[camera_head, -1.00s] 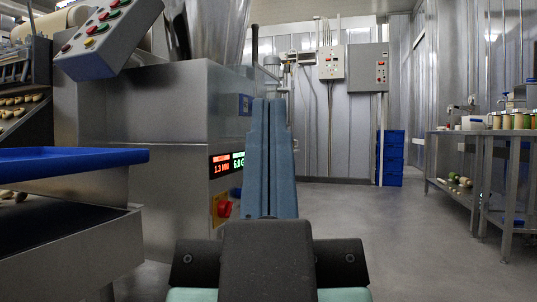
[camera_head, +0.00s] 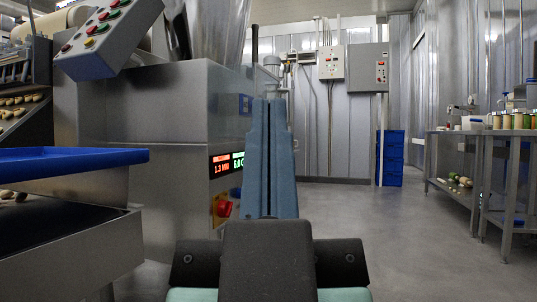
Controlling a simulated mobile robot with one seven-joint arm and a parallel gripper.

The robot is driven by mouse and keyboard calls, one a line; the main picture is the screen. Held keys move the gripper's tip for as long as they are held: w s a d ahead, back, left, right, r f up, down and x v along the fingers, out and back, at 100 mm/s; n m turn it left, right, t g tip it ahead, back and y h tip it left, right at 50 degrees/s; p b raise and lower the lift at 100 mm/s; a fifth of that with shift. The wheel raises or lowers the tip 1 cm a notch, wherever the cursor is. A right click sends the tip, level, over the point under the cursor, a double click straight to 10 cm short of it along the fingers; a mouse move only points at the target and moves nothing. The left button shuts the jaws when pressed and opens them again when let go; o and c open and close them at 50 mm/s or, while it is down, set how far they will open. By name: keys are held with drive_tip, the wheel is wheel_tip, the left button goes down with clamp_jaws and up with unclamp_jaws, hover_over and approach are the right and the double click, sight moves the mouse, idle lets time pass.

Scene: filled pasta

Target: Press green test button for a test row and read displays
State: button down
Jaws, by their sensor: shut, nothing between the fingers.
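A grey control box (camera_head: 108,40) with red, green and other buttons hangs tilted at the upper left. A green button (camera_head: 103,27) shows on its face; its label is too small to read. A display (camera_head: 227,164) on the steel machine shows red digits, about 1.3, and green digits, about 6.0; part of the green side is cut off by my gripper. My gripper (camera_head: 268,102) points ahead in the middle of the view, its two blue fingers shut together with nothing between them. It is apart from the control box, to its right.
The steel machine (camera_head: 150,120) with a red rotary switch (camera_head: 224,208) stands close on the left, beside a blue tray (camera_head: 70,160). Blue crates (camera_head: 391,158) stand at the back wall. A steel table (camera_head: 480,135) with jars is at right. The floor (camera_head: 400,240) between is clear.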

idle(0.4)
wheel_tip(320, 180, up, 32)
drive_tip(key=p, duration=3.2)
drive_tip(key=shift+w, duration=0.1)
